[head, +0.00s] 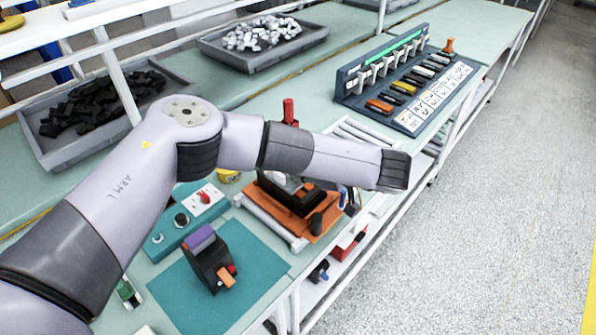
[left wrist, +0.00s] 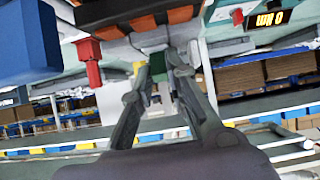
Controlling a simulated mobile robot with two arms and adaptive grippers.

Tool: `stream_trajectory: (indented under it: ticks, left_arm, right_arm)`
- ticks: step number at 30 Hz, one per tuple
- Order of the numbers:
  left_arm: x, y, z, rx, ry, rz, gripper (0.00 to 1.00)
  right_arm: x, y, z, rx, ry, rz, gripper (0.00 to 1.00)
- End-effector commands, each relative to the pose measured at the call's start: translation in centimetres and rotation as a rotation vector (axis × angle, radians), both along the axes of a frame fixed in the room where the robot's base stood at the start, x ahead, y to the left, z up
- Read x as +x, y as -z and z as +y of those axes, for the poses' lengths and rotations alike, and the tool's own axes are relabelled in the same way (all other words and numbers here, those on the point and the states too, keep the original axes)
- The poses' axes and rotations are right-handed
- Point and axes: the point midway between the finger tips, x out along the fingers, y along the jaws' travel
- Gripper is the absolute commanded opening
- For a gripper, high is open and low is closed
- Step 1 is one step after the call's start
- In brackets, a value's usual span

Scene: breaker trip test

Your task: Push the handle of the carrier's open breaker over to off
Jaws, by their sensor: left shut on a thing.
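The carrier (head: 318,232) is an orange plate with grey rails on the bench. A black breaker body with orange parts (head: 291,197) sits on it, partly hidden by my left arm. My left gripper is mostly hidden behind its wrist in the head view. In the left wrist view my left gripper (left wrist: 158,72) has its fingertips on either side of a small dark green piece (left wrist: 157,64), just beneath a pale part and a black-and-orange body (left wrist: 150,22). I cannot tell the breaker handle's position. My right gripper is not in view.
A second black breaker with a purple top and orange handle (head: 213,262) stands on a teal mat (head: 262,254). A switch panel (head: 160,238) lies behind it. A blue rack (head: 350,92) of modules stands further along the bench. Grey bins (head: 70,150) line the back.

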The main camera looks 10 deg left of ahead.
Motion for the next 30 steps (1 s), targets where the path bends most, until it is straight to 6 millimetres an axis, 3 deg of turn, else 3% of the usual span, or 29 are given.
stream_trajectory:
  ticks: [19, 20, 21, 24, 30]
  left_arm:
    - [-0.24, 0.32, -0.35, 0.043, 0.003, -0.025, 0.00]
    - [-0.24, 0.32, -0.35, 0.042, 0.003, -0.025, 0.15]
    - [-0.24, 0.33, -0.34, 0.042, 0.003, -0.025, 0.18]
    - [-0.23, 0.32, -0.33, 0.043, 0.002, -0.026, 0.23]
    - [-0.20, 0.29, -0.30, 0.043, 0.001, -0.026, 0.23]
  right_arm:
    - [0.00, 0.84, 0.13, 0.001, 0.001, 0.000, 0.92]
    - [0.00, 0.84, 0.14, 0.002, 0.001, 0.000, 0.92]
    - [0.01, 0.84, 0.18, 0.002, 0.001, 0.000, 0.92]
    - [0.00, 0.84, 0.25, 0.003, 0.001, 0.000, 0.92]
    - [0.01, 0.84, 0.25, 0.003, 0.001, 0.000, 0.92]
